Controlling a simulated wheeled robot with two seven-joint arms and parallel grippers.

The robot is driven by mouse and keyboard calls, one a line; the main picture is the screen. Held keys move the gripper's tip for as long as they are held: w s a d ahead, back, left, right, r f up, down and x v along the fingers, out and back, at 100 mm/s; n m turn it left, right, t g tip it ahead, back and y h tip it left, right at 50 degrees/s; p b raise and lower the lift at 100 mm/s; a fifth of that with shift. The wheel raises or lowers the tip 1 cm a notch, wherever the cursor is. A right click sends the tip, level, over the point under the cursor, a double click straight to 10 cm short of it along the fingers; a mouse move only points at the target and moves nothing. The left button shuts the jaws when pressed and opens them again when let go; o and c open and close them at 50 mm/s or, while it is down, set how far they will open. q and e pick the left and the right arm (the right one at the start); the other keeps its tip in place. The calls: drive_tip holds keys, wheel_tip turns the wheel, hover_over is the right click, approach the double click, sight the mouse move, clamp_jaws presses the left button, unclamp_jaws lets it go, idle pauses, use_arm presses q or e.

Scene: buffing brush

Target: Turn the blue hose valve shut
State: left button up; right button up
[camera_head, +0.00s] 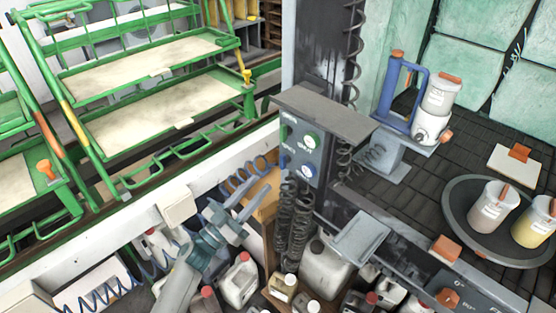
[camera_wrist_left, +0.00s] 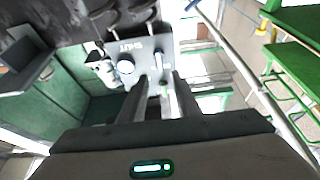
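My right gripper is not in view.
Dark coiled hoses (camera_head: 292,220) hang below the panel. A grey shelf (camera_head: 325,112) juts out above it. Several bottles and canisters (camera_head: 325,268) stand below. A green rack (camera_head: 150,110) is at left, and a round tray (camera_head: 470,248) with cups is at right.

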sight(281, 161)
use_arm(q)
drive_tip(key=p+x, duration=0.2)
drive_tip(key=x, duration=0.7)
drive_tip(key=shift+w+d+r, duration=0.1)
drive_tip(key=shift+d+r, duration=0.05)
clamp_jaws()
